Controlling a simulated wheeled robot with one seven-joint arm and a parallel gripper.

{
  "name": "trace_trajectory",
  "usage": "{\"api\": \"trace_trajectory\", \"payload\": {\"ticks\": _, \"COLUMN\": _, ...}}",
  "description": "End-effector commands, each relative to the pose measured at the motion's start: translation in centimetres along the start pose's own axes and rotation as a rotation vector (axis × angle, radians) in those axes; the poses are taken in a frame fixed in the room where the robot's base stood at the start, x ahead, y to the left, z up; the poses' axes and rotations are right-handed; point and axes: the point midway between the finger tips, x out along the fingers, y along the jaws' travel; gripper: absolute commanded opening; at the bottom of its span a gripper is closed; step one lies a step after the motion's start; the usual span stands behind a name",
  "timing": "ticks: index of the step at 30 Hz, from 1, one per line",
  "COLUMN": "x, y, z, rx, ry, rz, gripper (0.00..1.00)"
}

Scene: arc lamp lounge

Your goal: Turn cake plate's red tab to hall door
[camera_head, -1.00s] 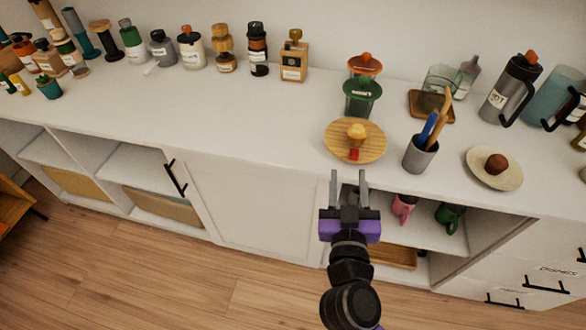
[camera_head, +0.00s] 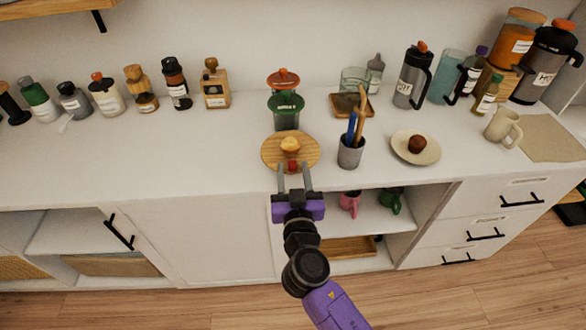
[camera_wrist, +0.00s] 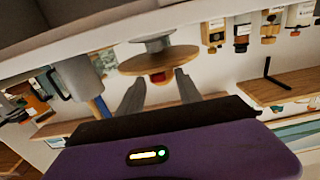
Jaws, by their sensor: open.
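In the wrist view the plate (camera_wrist: 185,62) and red tab (camera_wrist: 158,77) appear just beyond and between the open fingers (camera_wrist: 158,85). No hall door is seen.
A grey cup with utensils (camera_head: 350,154) stands close right of the plate, and a saucer with a brown cake (camera_head: 431,155) lies farther right. Bottles line the back left. The counter left of the plate is clear.

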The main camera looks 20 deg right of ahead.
Motion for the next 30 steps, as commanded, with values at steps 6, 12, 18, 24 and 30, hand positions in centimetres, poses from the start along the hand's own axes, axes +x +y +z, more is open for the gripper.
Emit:
{"api": "trace_trajectory", "payload": {"ticks": 6, "x": 0.20, "y": 0.04, "z": 0.04, "rx": 0.000, "ry": 0.000, "rz": 0.000, "gripper": 0.42}}
{"api": "trace_trajectory", "payload": {"ticks": 12, "x": 0.18, "y": 0.04, "z": 0.04, "rx": -0.001, "ry": 0.000, "rz": 0.001, "gripper": 0.16}}
{"api": "trace_trajectory", "payload": {"ticks": 18, "x": 0.17, "y": 0.04, "z": 0.04, "rx": -0.001, "ry": 0.000, "rz": 0.001, "gripper": 0.00}}
{"api": "trace_trajectory", "payload": {"ticks": 24, "x": 0.16, "y": 0.04, "z": 0.03, "rx": -0.001, "ry": 0.000, "rz": 0.001, "gripper": 0.00}}
{"api": "trace_trajectory", "payload": {"ticks": 30, "x": 0.16, "y": 0.04, "z": 0.04, "rx": -0.001, "ry": 0.000, "rz": 0.001, "gripper": 0.00}}
